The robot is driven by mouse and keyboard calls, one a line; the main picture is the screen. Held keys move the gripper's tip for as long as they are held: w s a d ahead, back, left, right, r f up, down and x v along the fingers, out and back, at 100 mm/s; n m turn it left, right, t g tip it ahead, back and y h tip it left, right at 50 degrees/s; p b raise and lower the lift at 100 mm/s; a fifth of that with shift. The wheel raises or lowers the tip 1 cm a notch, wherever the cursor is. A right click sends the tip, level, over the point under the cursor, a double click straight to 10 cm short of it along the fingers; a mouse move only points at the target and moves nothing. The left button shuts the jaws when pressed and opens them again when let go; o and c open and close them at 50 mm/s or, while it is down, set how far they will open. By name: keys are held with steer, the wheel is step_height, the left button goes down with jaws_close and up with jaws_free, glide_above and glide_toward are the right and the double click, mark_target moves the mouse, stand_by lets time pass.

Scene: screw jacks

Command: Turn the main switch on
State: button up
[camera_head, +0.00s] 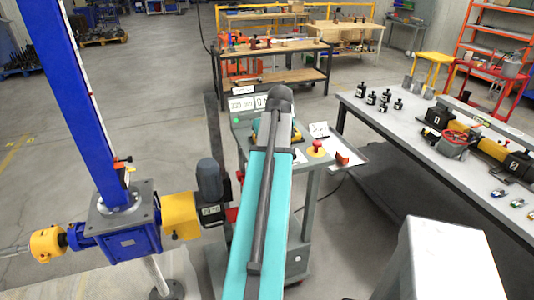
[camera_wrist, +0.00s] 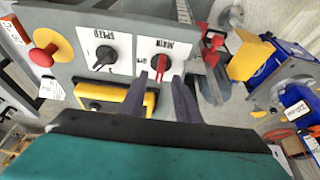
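The main switch (camera_wrist: 161,68) is a red knob on a white plate marked MAIN, upside down near the middle of the wrist view. The grey control panel (camera_wrist: 200,14) carries it. My gripper (camera_wrist: 160,76) is open, with one dark finger on each side of the red knob in the picture. I cannot tell whether the fingers touch it or how much depth separates them. In the head view my arm covers the switch and my gripper; part of the control panel (camera_head: 240,122) shows beside it.
A black SPEED knob (camera_wrist: 106,57), a red emergency button (camera_wrist: 43,56) and a yellow-framed part (camera_wrist: 103,97) sit close by on the panel. A blue-and-yellow screw jack (camera_head: 133,240) stands left of my arm. A grey workbench (camera_head: 440,150) with several parts is at the right.

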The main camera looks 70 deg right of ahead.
steer(key=b+v, duration=0.1)
steer(key=v, duration=0.8)
steer(key=shift+b, duration=0.4)
steer(key=shift+s+a, duration=0.1)
steer(key=shift+s, duration=0.05)
